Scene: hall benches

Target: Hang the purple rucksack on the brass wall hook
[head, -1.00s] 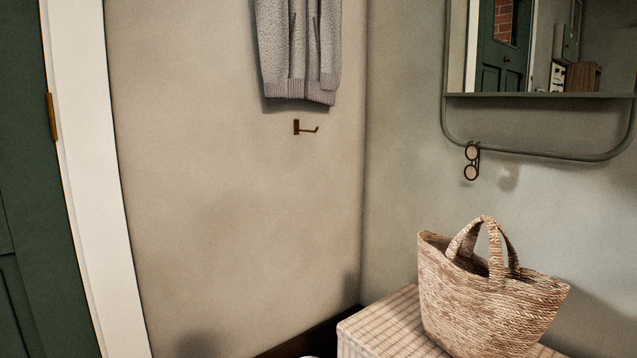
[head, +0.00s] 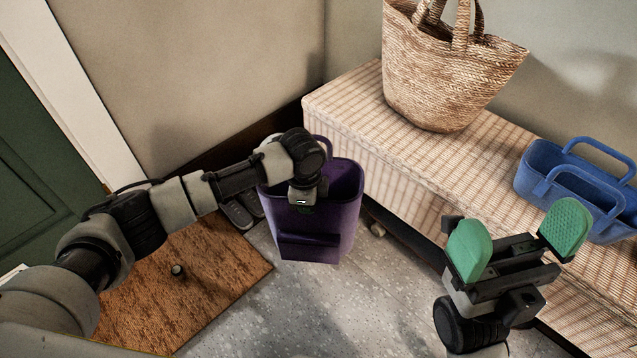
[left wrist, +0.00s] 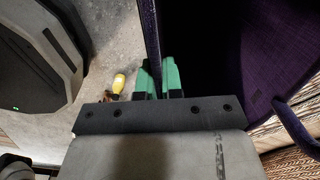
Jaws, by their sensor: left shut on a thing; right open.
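The purple rucksack (head: 340,225) hangs upright and open-topped below my left gripper (head: 305,195) in the head view, over the floor in front of the bench. The left wrist view shows the green fingertips of that gripper (left wrist: 157,78) shut on a thin purple edge or strap of the rucksack (left wrist: 270,50). The exact part gripped is hard to tell. My right gripper (head: 518,242) is open and empty at the lower right, in front of the bench. The brass wall hook is in neither current view.
The checked bench (head: 350,110) runs along the right wall, with a woven basket (head: 440,85) and a blue bag (head: 560,190) on it. A brown doormat (head: 210,275) and dark shoes (head: 238,212) lie on the floor. A small yellow object (left wrist: 118,83) shows in the left wrist view.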

